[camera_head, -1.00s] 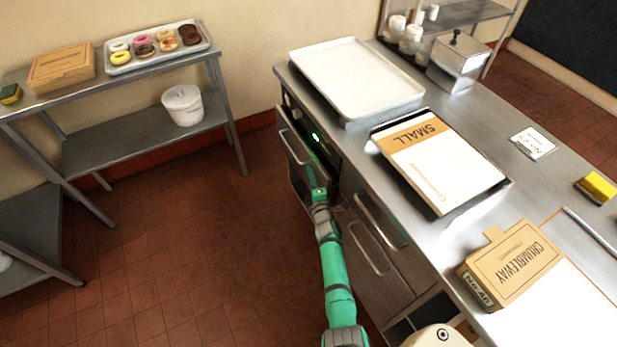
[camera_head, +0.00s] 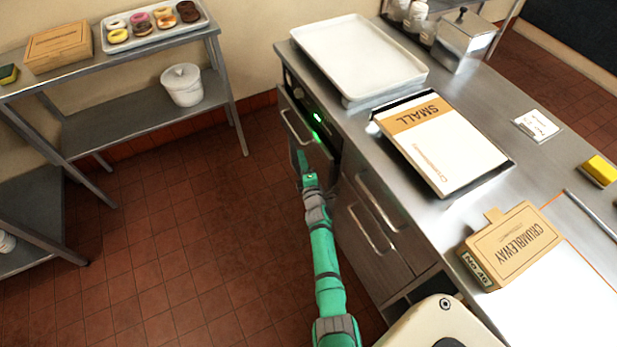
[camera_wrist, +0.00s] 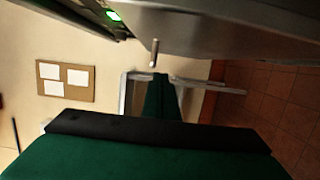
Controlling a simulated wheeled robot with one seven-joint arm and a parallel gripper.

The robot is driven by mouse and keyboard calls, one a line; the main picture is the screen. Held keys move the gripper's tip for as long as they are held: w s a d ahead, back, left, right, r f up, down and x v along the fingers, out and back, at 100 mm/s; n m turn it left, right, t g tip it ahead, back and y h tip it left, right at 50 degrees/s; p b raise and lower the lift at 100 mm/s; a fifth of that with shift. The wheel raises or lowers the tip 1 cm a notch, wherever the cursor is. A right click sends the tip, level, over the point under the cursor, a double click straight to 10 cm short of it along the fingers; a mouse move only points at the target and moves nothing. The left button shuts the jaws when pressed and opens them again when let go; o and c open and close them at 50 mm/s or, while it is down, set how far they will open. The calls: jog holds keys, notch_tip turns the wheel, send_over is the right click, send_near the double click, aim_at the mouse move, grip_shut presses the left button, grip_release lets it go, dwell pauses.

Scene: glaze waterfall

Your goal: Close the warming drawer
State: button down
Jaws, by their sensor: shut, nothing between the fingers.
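The warming drawer (camera_head: 292,122) is at the far left end of the steel counter's front, with a bar handle on its face. A dark panel with a green light (camera_head: 317,117) lies above it. My gripper (camera_head: 301,156) is shut and empty, at the drawer's lower front in the head view; contact cannot be told. In the wrist view my gripper (camera_wrist: 162,82) points toward a wall, with a steel front (camera_wrist: 215,30) and a short bar close above it.
The counter carries a white tray (camera_head: 358,88), a box marked SMALL (camera_head: 440,140) and a Crumbleway box (camera_head: 512,245). Other drawers (camera_head: 375,225) are nearer me, shut. A shelf rack (camera_head: 140,118) with a white bucket (camera_head: 182,84) stands left. Tiled floor between is clear.

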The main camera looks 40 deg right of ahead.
jog(key=shift+v, duration=4.75)
jog(key=a+r+m, duration=0.2)
jog(key=a+m, duration=0.2)
jog(key=a, duration=1.1)
jog(key=s+a+r+m+y, duration=0.15)
jog(key=s+a, duration=0.25)
jog(key=a, duration=0.4)
jog(key=s+a+m, duration=0.3)
jog(key=a, duration=0.5)
jog(key=s+a+r+m+y, duration=0.1)
jog(key=s+a+r+m, duration=0.1)
jog(key=s+a, duration=0.35)
jog(key=s+a+r+m+y, duration=0.1)
jog(key=s+a+r, duration=0.15)
jog(key=s, duration=0.65)
jog(key=s+r+y, duration=0.2)
jog(key=s+r, duration=0.2)
jog(key=s, duration=0.3)
jog(key=s+r+m+g+y, duration=0.1)
jog(key=s+r+y, duration=0.1)
jog(key=s+r, duration=0.2)
jog(key=v, duration=0.3)
jog(key=shift+s, duration=0.25)
jog(key=shift+m, duration=0.25)
